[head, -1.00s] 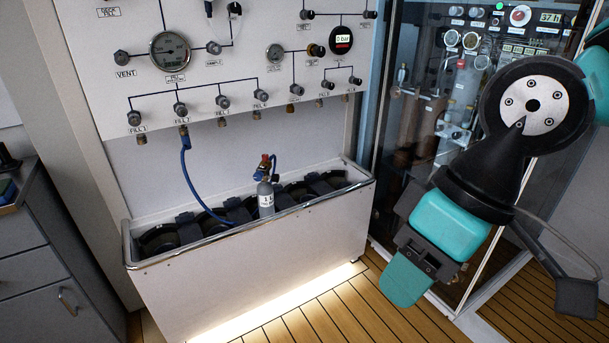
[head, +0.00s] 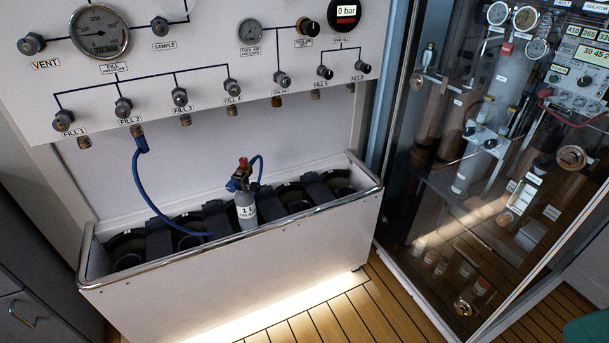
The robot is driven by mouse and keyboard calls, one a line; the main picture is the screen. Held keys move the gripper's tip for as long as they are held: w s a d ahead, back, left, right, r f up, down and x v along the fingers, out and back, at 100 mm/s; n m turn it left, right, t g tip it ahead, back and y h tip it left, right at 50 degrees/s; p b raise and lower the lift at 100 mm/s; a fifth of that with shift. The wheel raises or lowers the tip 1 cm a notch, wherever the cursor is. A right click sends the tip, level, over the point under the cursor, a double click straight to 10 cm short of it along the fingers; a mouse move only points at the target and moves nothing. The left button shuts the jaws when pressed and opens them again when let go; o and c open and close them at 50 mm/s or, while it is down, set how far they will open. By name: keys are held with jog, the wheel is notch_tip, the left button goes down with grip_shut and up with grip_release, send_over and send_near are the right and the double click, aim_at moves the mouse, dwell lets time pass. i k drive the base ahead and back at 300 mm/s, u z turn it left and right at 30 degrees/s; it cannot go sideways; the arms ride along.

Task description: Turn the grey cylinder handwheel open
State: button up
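The small grey cylinder (head: 245,209) stands upright in the white trough below the panel, in the head view. Its valve carries a red knob (head: 243,163) on top, which looks like the handwheel; how far it is turned cannot be told. A blue fitting (head: 237,184) sits on the valve's left side, and a blue hose (head: 143,185) hangs from the FILL 2 outlet into the trough. My gripper cannot be made out; only a teal corner of my arm shows at the lower right. Nothing of mine is near the cylinder.
The trough's metal front rail (head: 250,232) runs before the cylinder. Dark round holders (head: 190,238) flank it inside. The fill panel (head: 200,60) with gauges and knobs is above. A glass cabinet (head: 480,170) stands at right. The wooden floor (head: 385,305) in front is clear.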

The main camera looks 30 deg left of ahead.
aim_at(254, 187)
jog(key=u, duration=0.35)
jog(key=i, duration=0.95)
jog(key=u, duration=0.85)
